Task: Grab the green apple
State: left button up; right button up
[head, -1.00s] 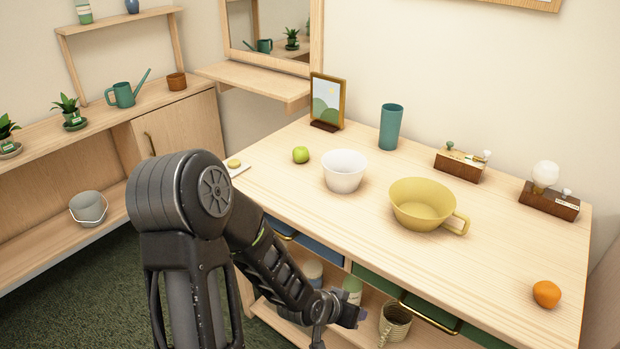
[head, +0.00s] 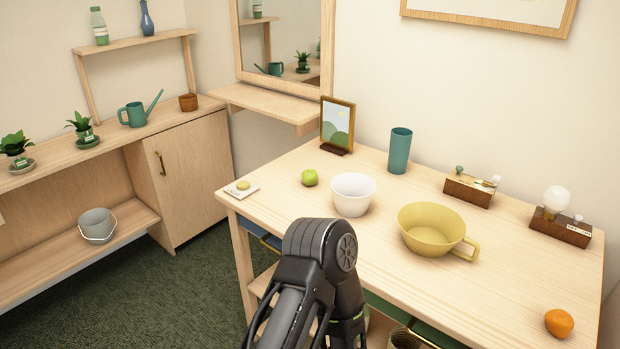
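The green apple (head: 310,178) sits on the wooden table (head: 504,262), toward its back left, left of a white bowl (head: 353,196). The apple is in full view and nothing touches it. One of my arms rises from the bottom middle of the head view, in front of the table's near edge. Its gripper is hidden below the arm or out of frame. No gripper shows in the head view now.
A yellow handled bowl (head: 432,230), a teal cup (head: 399,151), a picture frame (head: 338,124) and an orange (head: 559,323) stand on the table. A small card with a yellow item (head: 242,187) lies at the left corner. A wooden wall shelf (head: 262,104) is behind.

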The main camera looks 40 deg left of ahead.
aim_at(310, 177)
jog(key=i+j, duration=0.15)
jog(key=i, duration=0.35)
jog(key=u, duration=1.55)
